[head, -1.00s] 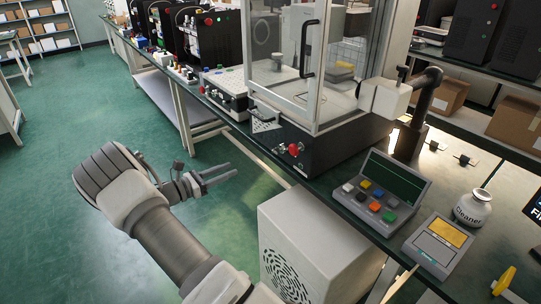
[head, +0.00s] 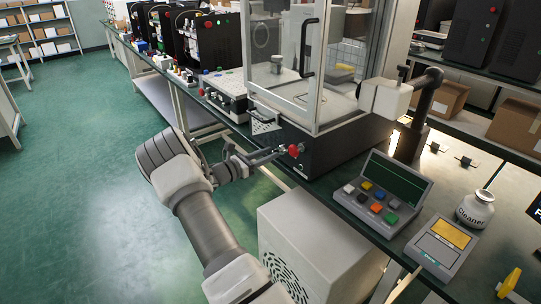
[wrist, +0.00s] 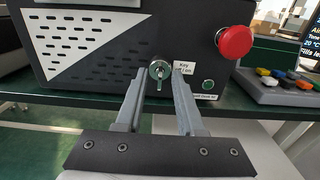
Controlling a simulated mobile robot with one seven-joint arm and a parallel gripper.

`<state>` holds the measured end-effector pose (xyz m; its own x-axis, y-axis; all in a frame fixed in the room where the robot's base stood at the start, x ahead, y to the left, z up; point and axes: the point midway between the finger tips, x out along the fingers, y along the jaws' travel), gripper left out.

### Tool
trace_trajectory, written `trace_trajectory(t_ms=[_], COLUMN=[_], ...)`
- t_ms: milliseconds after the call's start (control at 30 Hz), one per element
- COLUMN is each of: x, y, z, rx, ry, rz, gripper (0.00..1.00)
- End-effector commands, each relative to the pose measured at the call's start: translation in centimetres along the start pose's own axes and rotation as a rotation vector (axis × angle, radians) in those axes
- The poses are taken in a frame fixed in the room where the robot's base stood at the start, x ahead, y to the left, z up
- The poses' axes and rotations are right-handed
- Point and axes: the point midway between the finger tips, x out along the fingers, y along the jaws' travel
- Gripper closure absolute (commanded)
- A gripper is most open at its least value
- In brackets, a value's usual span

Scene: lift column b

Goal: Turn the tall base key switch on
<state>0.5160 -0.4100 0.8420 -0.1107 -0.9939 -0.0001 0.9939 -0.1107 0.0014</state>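The key switch (wrist: 159,69) is a round metal lock with a small key, on the black front of the tall machine base (wrist: 90,50). A white label (wrist: 184,68) beside it reads "Key" with off and on marks. The key's grip appears roughly upright, pointing down. My gripper (wrist: 158,80) is open, one finger on each side of the key, with the tips close to the panel. I cannot tell whether either finger touches the key. In the head view my gripper (head: 280,152) is at the base's front, where its fingers hide the key.
A red mushroom button (wrist: 235,41) sticks out right of the key, with a small green round button (wrist: 208,85) below it. The green bench edge (wrist: 60,105) runs under the base. A grey box (head: 320,240) stands below the bench. A keypad console (head: 378,195) is at the right.

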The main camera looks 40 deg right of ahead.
Motion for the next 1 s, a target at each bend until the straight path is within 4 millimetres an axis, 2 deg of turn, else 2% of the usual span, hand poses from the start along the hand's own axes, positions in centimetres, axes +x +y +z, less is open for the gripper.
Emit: trace_trajectory(t_ms=[133,433,633,1000], x=[1.03,1.18,1.16,1.14], y=[-0.01,0.0,0.0,0.01], z=[-0.01,0.01,0.01,0.0], rx=[-0.001,-0.001,-0.001,0.001], ry=[-0.001,-0.001,0.0,0.0], rz=[0.0,0.001,0.001,0.001], gripper=[0.62,0.62,0.98,1.0])
